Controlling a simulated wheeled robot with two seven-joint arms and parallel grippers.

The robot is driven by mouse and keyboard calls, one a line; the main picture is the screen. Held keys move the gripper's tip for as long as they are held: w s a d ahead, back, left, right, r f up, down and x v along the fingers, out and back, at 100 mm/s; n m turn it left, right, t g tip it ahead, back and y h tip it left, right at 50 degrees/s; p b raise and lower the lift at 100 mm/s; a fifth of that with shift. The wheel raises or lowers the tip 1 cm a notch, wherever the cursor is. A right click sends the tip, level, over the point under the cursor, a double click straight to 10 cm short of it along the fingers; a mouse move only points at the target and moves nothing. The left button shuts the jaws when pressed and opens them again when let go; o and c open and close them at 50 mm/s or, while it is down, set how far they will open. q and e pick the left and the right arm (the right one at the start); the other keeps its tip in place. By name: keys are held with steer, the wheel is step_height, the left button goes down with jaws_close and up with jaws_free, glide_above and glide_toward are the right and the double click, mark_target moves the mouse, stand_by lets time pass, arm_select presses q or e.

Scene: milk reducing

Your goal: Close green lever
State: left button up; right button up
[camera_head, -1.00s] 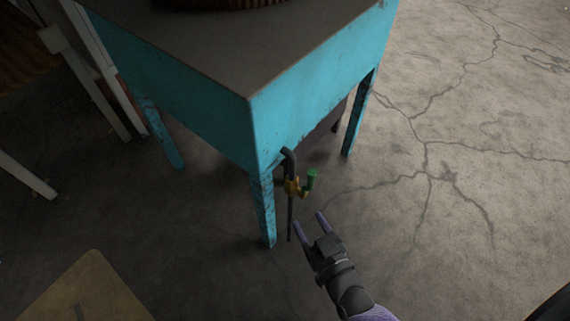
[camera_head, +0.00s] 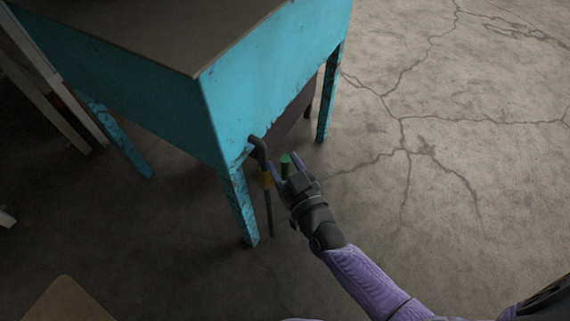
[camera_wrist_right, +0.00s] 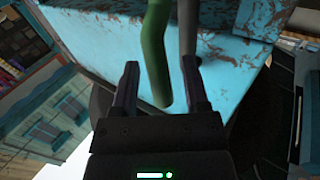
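The green lever (camera_head: 285,166) stands up from the brass valve (camera_head: 266,179) on a dark pipe (camera_head: 262,152) below the turquoise stove's side. My right gripper (camera_head: 283,168) is at the lever, with its fingers open. In the right wrist view the green lever (camera_wrist_right: 157,55) reaches down between the two fingertips of my right gripper (camera_wrist_right: 161,72), with a gap visible on at least one side. The grey pipe (camera_wrist_right: 187,28) shows just beyond the right finger. Part of the valve is hidden behind the gripper in the head view. My left gripper is not in view.
The turquoise stove (camera_head: 262,85) stands on legs, one leg (camera_head: 240,208) close to the valve. A tan board-like object (camera_head: 66,303) lies at the bottom left. The cracked concrete floor (camera_head: 460,130) on the right is clear.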

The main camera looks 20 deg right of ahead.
jaws_close()
stand_by(1.3)
